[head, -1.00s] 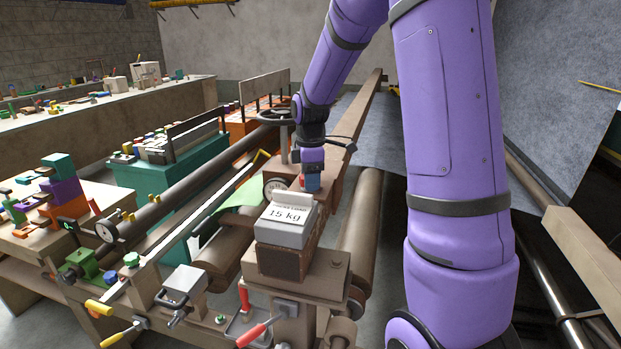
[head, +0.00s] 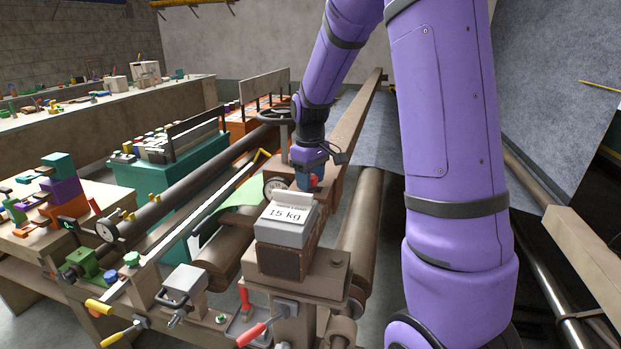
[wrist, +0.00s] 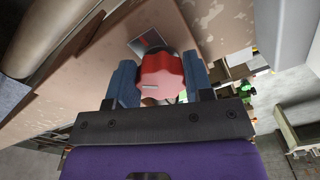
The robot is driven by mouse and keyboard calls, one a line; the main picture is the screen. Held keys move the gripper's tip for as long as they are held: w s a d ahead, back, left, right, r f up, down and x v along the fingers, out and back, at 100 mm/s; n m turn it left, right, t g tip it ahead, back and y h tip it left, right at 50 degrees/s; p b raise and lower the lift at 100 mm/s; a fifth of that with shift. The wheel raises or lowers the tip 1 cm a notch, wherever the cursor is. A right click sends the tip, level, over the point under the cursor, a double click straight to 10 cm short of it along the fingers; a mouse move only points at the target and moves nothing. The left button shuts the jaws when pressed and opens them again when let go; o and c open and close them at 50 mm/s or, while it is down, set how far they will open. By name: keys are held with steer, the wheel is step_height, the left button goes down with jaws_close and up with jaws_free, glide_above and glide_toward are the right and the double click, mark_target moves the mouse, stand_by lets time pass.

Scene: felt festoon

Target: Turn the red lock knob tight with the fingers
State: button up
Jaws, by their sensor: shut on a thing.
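The red lock knob (wrist: 162,76), with a lobed rim, sits between the two blue fingers of my gripper (wrist: 160,82) in the wrist view. The fingers are shut on it, one on each side. Behind the knob is a worn brown metal face with a small grey plate (wrist: 147,42). In the head view my gripper (head: 309,182) is at the machine's beam, just behind the 15 kg block, and a bit of the red knob (head: 314,180) shows there. How tight the knob is cannot be seen.
A grey block labelled 15 kg (head: 287,222) stands in front of my gripper. A round dial (head: 275,186) and a green felt sheet (head: 238,197) are to the left. A long roller (head: 358,235) runs on the right.

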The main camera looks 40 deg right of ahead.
steer(key=m, duration=0.5)
steer(key=shift+a+m, duration=0.15)
steer(key=shift+m, duration=0.15)
steer(key=m, duration=0.5)
steer(key=shift+w+a, duration=0.1)
steer(key=shift+r, duration=0.1)
steer(key=o, duration=0.9)
step_height(320, 180, up, 11)
steer(key=shift+f, duration=0.15)
stand_by(0.5)
